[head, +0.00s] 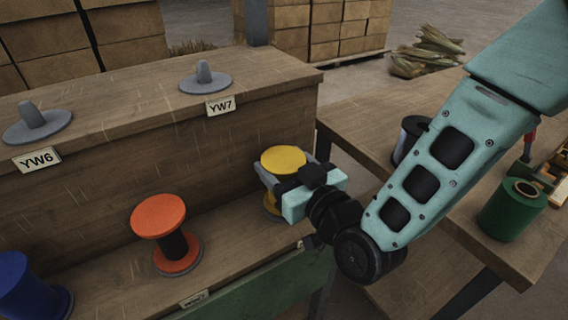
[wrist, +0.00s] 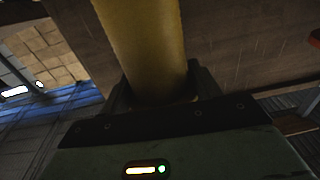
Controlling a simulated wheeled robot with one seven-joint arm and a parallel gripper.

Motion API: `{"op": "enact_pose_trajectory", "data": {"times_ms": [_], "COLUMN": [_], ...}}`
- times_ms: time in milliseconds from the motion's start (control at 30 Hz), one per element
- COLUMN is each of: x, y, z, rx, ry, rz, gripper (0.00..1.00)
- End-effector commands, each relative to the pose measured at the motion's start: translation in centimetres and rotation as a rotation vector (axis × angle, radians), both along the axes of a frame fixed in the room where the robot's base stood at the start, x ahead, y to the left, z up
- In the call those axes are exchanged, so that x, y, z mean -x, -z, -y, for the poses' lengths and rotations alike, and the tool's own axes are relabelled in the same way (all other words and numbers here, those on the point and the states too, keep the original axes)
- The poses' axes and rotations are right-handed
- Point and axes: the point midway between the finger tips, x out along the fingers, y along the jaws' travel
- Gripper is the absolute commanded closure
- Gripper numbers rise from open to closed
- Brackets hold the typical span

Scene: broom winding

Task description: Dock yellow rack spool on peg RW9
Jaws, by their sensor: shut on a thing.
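The yellow spool (head: 284,160) stands roughly upright at the right end of the lower wooden shelf (head: 232,222) in the head view. My gripper (head: 290,180) is shut on its middle, and the jaws hide most of the spool. In the wrist view the yellow spool (wrist: 145,45) fills the space between the finger pads (wrist: 165,88). Its lower flange shows partly behind my gripper in the head view. I cannot tell whether it touches the shelf or sits on a peg. No RW9 label is readable; a shelf-edge tag (head: 194,298) below the orange spool is too oblique to read.
An orange spool (head: 165,232) and a blue spool (head: 30,286) stand left on the lower shelf. Empty pegs YW6 (head: 38,122) and YW7 (head: 205,78) are on the upper ledge.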

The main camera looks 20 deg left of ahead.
Motion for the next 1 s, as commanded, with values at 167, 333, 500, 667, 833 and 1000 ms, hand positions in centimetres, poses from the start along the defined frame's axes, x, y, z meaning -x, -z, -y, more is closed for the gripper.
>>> {"op": "enact_pose_trajectory", "data": {"times_ms": [167,333,500,667,833,1000], "x": [0.0,0.01,0.0,0.0,0.0,0.0], "y": [0.05,-0.03,-0.02,0.19,0.54,0.87], "z": [-0.01,-0.01,-0.01,-0.01,-0.01,-0.01], "rx": [-0.001,-0.001,-0.001,-0.001,-0.001,-0.001], "ry": [0.0,0.0,0.0,0.0,0.0,0.0], "rz": [0.001,0.001,0.001,0.001,0.001,0.001], "gripper": [0.62,0.62,0.62,0.62,0.62,0.62]}}
